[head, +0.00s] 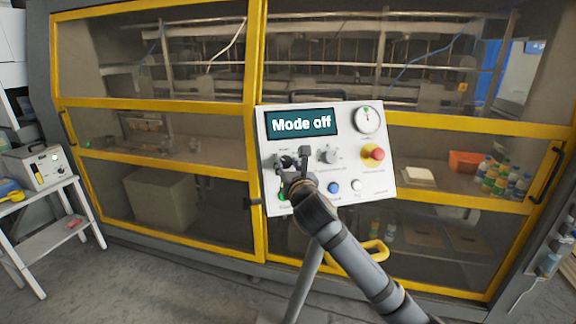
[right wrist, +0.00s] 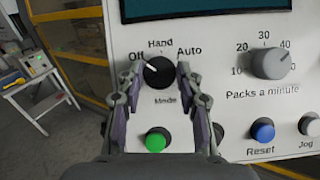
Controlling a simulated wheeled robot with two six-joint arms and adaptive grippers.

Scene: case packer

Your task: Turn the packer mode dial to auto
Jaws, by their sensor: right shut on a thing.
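The control panel (head: 350,191) is a white box with a screen (head: 301,123) that reads "Mode off". The black mode dial (right wrist: 158,71) shows in the right wrist view, with Off, Hand and Auto printed around it. Its white pointer line points up and left to Off. My right gripper (right wrist: 158,83) is shut on the mode dial, one finger on each side. In the head view my right gripper (head: 291,163) covers most of the dial. My left gripper is not in view.
A green button (right wrist: 158,140) sits just below the dial. The packs-a-minute knob (right wrist: 270,63), blue Reset button (right wrist: 263,130) and white Jog button (right wrist: 309,124) are to its right. A red emergency stop (head: 374,153) is on the panel's right. Yellow-framed guard doors (head: 257,60) stand behind.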

